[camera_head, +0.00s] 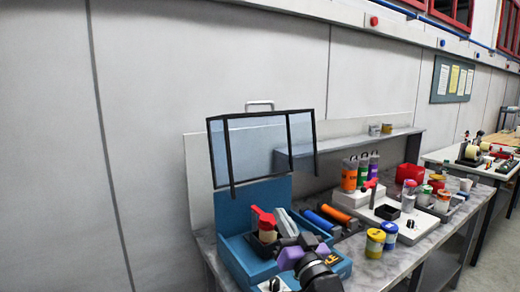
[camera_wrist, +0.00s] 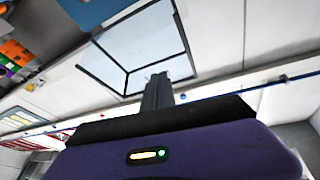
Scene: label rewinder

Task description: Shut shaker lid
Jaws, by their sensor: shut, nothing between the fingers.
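The shaker (camera_head: 238,256) is a blue box on the workbench, with a blue back panel. Its lid (camera_head: 252,148), clear panes in a black frame with a pale handle on top, stands raised above the box, open. The lid (camera_wrist: 140,45) also shows in the wrist view, beyond the fingers. My gripper (camera_head: 303,240), with its purple body, is low over the front right of the box, below the lid. In the wrist view my gripper (camera_wrist: 157,80) has its dark fingers together and empty. The fingertips overlap the lid's frame in that picture; contact cannot be told.
A red-topped item (camera_head: 264,222) sits inside the box. Right of it lie orange and blue rolls (camera_head: 325,218). Farther right are bottles (camera_head: 350,175), yellow and blue jars (camera_head: 376,240) and a white device (camera_head: 385,215). A grey shelf (camera_head: 355,142) runs behind, close to the lid's right side.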

